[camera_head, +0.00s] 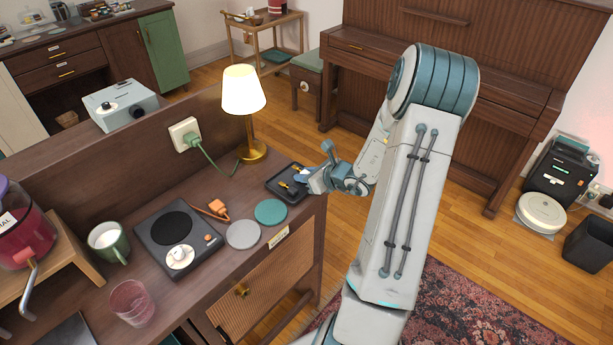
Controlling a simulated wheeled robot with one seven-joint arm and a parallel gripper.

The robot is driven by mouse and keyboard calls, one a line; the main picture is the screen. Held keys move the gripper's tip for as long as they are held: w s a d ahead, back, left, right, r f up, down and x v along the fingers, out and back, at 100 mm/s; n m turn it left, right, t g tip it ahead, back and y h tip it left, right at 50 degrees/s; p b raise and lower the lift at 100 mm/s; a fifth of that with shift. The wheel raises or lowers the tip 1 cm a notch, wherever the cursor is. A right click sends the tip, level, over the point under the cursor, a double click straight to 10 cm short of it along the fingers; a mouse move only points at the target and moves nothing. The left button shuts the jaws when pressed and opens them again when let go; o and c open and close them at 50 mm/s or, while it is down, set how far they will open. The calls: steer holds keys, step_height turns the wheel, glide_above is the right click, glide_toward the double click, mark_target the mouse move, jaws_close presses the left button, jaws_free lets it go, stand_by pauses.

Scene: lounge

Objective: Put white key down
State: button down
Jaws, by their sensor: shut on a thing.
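My gripper (302,178) is low over the small black tray (272,190) at the right end of the brown cabinet top. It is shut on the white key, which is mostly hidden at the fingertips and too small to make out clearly. A small yellow item (285,185) shows in the tray, left of the fingertips. I cannot tell whether the held key touches the tray.
A lit lamp (250,150) stands behind the tray. Teal (271,212) and grey (243,235) coasters lie in front, near the cabinet edge. A black hot plate (205,243), orange plug (214,208), green mug (121,252) and glass (132,303) stand left.

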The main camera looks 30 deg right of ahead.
steer(key=c, duration=1.2)
jaws_free()
steer(key=shift+s+f, duration=0.2)
steer(key=shift+f, duration=0.25)
steer(key=shift+s+f, duration=0.2)
steer(key=shift+f, duration=0.25)
steer(key=shift+w+a+r+p, duration=0.1)
steer(key=shift+w+r+p, duration=0.1)
steer(key=shift+r+p, duration=0.75)
steer(key=v, duration=1.1)
steer(key=s+a+r+n+g+y, duration=0.1)
steer(key=s+a+r+n+g, duration=0.25)
steer(key=a+n, duration=0.5)
steer(key=s+a+r+n+g+y, duration=0.15)
steer(key=a+r+n+g, duration=0.25)
steer(key=a+n, duration=0.45)
steer(key=s+a+r+n+h, duration=0.2)
steer(key=s+r+n+h, duration=0.1)
steer(key=s+n, duration=0.2)
steer(key=s+a+r+n+h, duration=0.2)
steer(key=s+n, duration=0.3)
steer(key=n, duration=0.4)
steer(key=shift+s+a+r+n+g+h, duration=0.25)
steer(key=shift+r+n+g+h, duration=0.15)
steer(key=shift+h, duration=0.45)
